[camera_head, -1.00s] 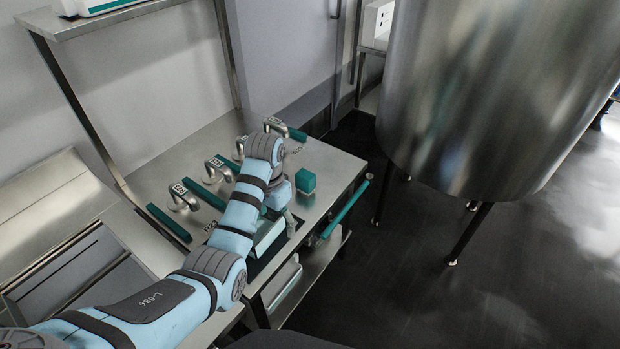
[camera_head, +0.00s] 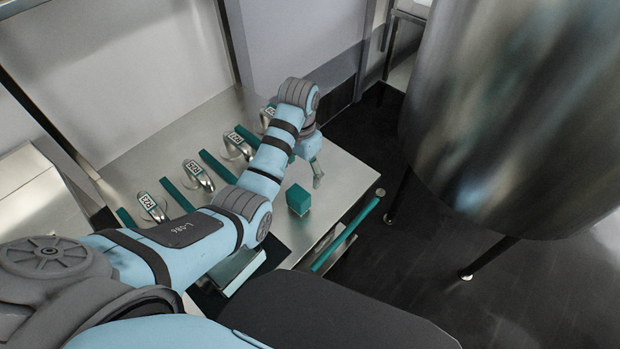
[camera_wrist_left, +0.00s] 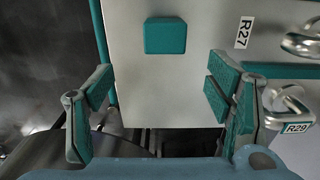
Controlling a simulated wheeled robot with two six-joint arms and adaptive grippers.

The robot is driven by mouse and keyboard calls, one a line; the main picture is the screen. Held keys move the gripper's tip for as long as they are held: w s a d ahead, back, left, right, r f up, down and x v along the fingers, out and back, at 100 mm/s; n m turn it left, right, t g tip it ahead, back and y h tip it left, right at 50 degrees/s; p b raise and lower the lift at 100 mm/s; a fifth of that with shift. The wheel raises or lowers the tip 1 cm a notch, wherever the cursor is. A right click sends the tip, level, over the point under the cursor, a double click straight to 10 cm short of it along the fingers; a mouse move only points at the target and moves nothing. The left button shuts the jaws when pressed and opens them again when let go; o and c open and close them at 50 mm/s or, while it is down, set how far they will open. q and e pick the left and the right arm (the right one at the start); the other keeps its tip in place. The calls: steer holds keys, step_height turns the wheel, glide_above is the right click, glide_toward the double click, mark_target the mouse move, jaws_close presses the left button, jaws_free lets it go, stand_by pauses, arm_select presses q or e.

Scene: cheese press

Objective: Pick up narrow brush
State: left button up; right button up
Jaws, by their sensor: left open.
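My left gripper (camera_head: 317,172) is open and empty above the metal table, just beyond a small teal block. In the left wrist view its two teal-padded fingers (camera_wrist_left: 160,100) stand wide apart. The teal block (camera_head: 298,198) lies on the tabletop near its right edge; in the wrist view the block (camera_wrist_left: 165,36) is ahead of and between the fingers, apart from them. A long teal bar (camera_head: 345,236) runs along the table's right side. I cannot tell for certain which of these teal things is the narrow brush. My right gripper is not in view.
Curved metal handles with number labels (camera_head: 197,174) and teal strips (camera_head: 217,166) line the metal table (camera_head: 345,175). A teal-edged tray (camera_head: 236,268) is partly hidden under my left arm. A large steel tank (camera_head: 510,110) stands right, with dark floor between.

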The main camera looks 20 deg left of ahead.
arm_select(q)
steer(key=f+b, duration=0.1)
steer(key=f, duration=0.4)
steer(key=s+f+b, duration=0.1)
steer(key=f, duration=0.2)
steer(key=shift+b, duration=0.35)
steer(key=f, duration=0.2)
steer(key=f+b, duration=0.1)
steer(key=a+f+b, duration=0.1)
steer(key=f, duration=0.1)
steer(key=shift+w+f, duration=0.15)
steer(key=shift+f, duration=0.35)
steer(key=shift+r, duration=0.1)
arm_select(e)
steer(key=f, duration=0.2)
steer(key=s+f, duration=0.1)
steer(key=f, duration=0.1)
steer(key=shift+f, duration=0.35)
arm_select(q)
steer(key=c, duration=1.3)
step_height(320, 180, up, 15)
steer(key=p, duration=0.5)
step_height(320, 180, up, 5)
steer(key=p, duration=0.4)
glide_above(301, 194)
steer(key=a, duration=0.1)
steer(key=shift+r, duration=0.1)
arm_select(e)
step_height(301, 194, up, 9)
